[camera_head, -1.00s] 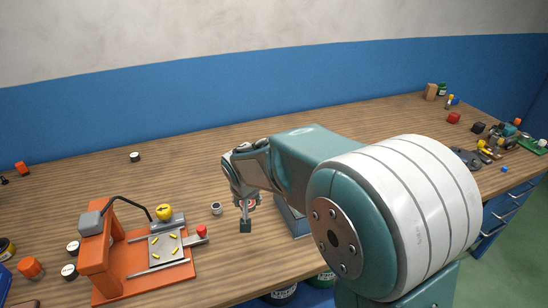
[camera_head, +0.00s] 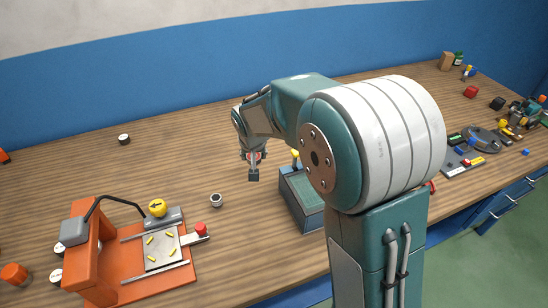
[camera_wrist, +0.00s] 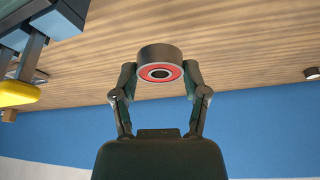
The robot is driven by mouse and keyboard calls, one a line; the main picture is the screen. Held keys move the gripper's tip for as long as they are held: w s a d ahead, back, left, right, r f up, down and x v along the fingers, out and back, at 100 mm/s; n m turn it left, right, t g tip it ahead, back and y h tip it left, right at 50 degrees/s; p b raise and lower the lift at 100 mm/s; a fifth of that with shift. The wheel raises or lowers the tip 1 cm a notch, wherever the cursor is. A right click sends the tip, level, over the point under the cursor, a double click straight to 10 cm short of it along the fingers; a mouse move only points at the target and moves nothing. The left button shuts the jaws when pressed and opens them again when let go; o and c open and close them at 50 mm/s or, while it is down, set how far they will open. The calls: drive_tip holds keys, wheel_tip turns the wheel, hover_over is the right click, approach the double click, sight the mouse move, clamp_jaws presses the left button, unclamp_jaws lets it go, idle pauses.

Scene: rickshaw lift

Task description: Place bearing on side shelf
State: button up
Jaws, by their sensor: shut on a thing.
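My gripper (camera_head: 254,167) is shut on a bearing (camera_head: 258,156), over the wooden workbench. In the wrist view the bearing (camera_wrist: 159,63) is a dark metal cylinder with a red ring and a dark centre hole on the face towards the camera. The two fingers of my gripper (camera_wrist: 160,78) press on its opposite sides. In the head view the gripper and my arm hide most of the bearing. I cannot pick out a side shelf for certain in either view.
A grey-blue box (camera_head: 286,200) with a green panel stands right of the gripper, partly behind my arm. An orange press fixture (camera_head: 130,285) stands at left. A small round part (camera_head: 216,200) lies between them. Tools (camera_head: 515,122) crowd the far right.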

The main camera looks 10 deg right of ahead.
drive_tip(key=w+d+f, duration=0.3)
drive_tip(key=w, duration=0.2)
hover_over(270, 163)
drive_tip(key=s, duration=0.2)
drive_tip(key=f, duration=0.4)
drive_tip(key=shift+a, duration=0.25)
drive_tip(key=shift+w+d+f, duration=0.1)
drive_tip(key=shift+w+f, duration=0.05)
drive_tip(key=shift+f, duration=0.05)
drive_tip(key=shift+w+d+f, duration=0.1)
drive_tip(key=shift+w+f, duration=0.05)
drive_tip(key=shift+f, duration=0.8)
drive_tip(key=shift+w+d+f, duration=0.1)
drive_tip(key=shift+f, duration=0.85)
drive_tip(key=o, duration=1.1)
drive_tip(key=shift+o, duration=0.2)
